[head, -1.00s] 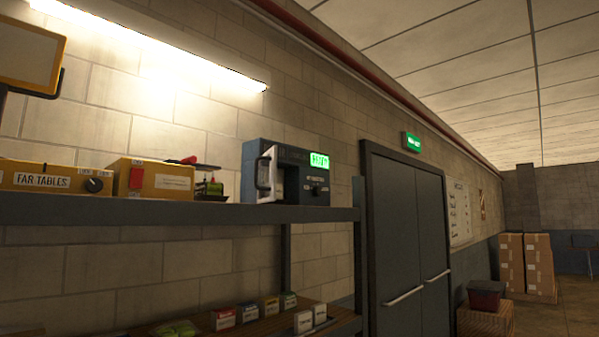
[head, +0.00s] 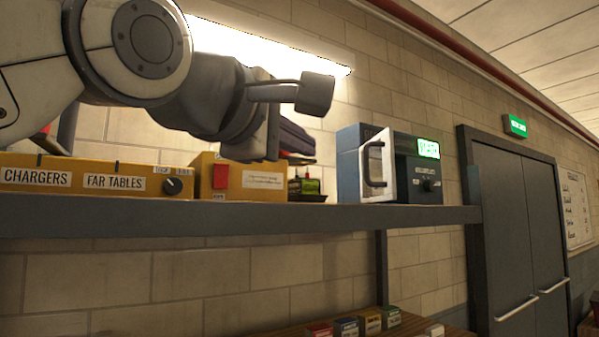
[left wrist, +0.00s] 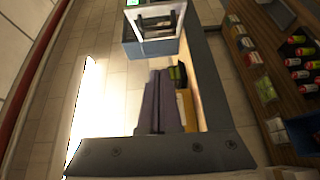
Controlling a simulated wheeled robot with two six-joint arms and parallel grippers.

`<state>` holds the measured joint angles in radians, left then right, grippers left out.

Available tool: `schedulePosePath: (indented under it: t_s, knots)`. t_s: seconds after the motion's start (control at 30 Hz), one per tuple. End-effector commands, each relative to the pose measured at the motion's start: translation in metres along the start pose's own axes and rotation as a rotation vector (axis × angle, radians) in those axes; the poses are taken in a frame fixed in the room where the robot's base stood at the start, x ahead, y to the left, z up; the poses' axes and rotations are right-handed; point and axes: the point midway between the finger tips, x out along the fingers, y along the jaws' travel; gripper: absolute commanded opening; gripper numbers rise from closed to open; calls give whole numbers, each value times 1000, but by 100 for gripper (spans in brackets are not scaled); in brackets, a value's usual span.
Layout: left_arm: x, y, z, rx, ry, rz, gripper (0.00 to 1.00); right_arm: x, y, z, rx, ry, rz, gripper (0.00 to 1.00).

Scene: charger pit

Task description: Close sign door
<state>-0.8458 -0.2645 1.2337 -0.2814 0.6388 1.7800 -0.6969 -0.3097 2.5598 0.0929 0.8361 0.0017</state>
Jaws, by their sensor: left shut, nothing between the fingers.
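A blue-grey box (head: 348,165) stands on the shelf near its right end, with a lit green sign (head: 428,149) on its dark front. Its white-framed door (head: 364,180) with a dark handle stands swung outward on the left of the front. The left wrist view shows the box (left wrist: 150,48) and the white door frame (left wrist: 181,24) at the top. My left gripper (head: 304,140) reaches in from the left above the shelf, its dark fingers shut and empty. The fingers (left wrist: 166,76) point toward the box but are apart from it. My right gripper is out of view.
Yellow control boxes (head: 240,180) and a small green item (head: 307,187) stand on the shelf (head: 250,215) left of the box. Small cartons (head: 370,322) sit on a lower shelf. Grey double doors (head: 515,230) are at the right, under a green exit sign (head: 515,126).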

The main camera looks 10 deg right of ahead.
Motion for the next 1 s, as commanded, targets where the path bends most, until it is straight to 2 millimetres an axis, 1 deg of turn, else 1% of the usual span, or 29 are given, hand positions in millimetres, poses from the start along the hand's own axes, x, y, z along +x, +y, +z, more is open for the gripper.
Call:
schedulePosePath:
  t_s: [0.03, 0.17, 0.53, 0.7, 0.83, 1.0]
  knots:
    - [3, 4, 0, -7, 0, 4, 0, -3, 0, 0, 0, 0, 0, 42]
    - [20, 5, -1, -8, 2, 1, 0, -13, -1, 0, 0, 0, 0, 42]
    - [100, 7, -2, -7, 3, -2, 0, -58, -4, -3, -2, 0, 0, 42]
    - [114, 3, 16, -5, -2, 2, 0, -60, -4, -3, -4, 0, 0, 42]
    - [122, 3, 23, -6, 0, 2, 0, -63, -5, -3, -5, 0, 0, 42]
    - [125, 2, 27, -7, 1, 4, 0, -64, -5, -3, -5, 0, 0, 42]
